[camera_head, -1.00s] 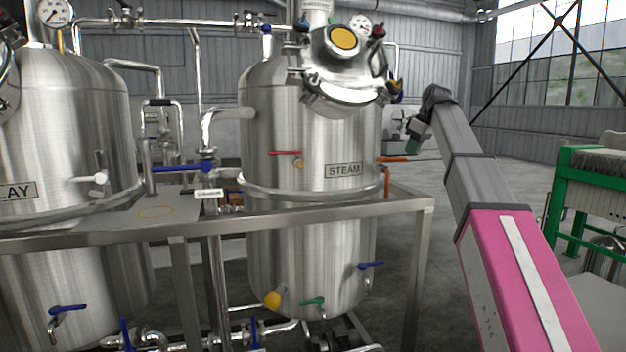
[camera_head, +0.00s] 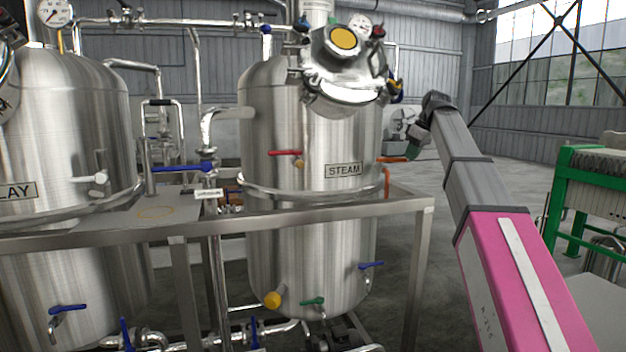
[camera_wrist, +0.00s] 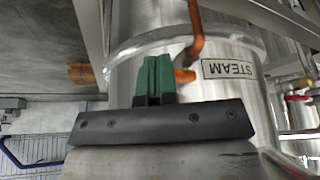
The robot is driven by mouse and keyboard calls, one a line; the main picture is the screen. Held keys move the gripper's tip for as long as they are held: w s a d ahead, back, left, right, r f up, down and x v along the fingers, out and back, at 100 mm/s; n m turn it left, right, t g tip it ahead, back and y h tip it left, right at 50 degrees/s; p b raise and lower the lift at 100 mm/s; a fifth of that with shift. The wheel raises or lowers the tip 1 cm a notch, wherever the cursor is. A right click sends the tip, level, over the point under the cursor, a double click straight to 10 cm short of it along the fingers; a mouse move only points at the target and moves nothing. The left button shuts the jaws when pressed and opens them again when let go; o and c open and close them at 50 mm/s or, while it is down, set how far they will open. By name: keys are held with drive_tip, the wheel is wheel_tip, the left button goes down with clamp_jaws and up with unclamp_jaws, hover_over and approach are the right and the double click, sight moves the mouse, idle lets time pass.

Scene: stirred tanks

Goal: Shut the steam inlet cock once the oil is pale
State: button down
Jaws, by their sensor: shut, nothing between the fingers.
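The steam tank (camera_head: 300,130) is steel with a STEAM plate (camera_head: 343,170). A yellow round window (camera_head: 343,38) shows on its top fitting. The cock with an orange handle (camera_head: 391,160) sticks out level from the tank's right side, above an orange pipe (camera_head: 387,182). My gripper (camera_head: 412,152), with green fingers, is at the handle's outer end. In the wrist view the shut green fingers (camera_wrist: 155,76) are just left of the orange handle (camera_wrist: 184,75) and partly hide it. I cannot tell whether they touch it.
A red-handled valve (camera_head: 285,153) is on the tank's front. Blue (camera_head: 371,265), green (camera_head: 312,301) and yellow (camera_head: 272,300) fittings are lower down. A steel frame rail (camera_head: 330,209) runs across the front. A green-framed machine (camera_head: 565,190) stands right. The floor between is open.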

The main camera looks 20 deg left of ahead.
drive_tip(key=shift+f, duration=0.75)
drive_tip(key=shift+f, duration=0.2)
drive_tip(key=shift+w+a, duration=0.5)
drive_tip(key=shift+w, duration=0.25)
drive_tip(key=shift+w+a, duration=0.45)
drive_tip(key=shift+w, duration=0.25)
drive_tip(key=shift+s+d, duration=0.25)
drive_tip(key=shift+s, duration=0.15)
drive_tip(key=shift+r, duration=0.15)
drive_tip(key=shift+r, duration=3.4)
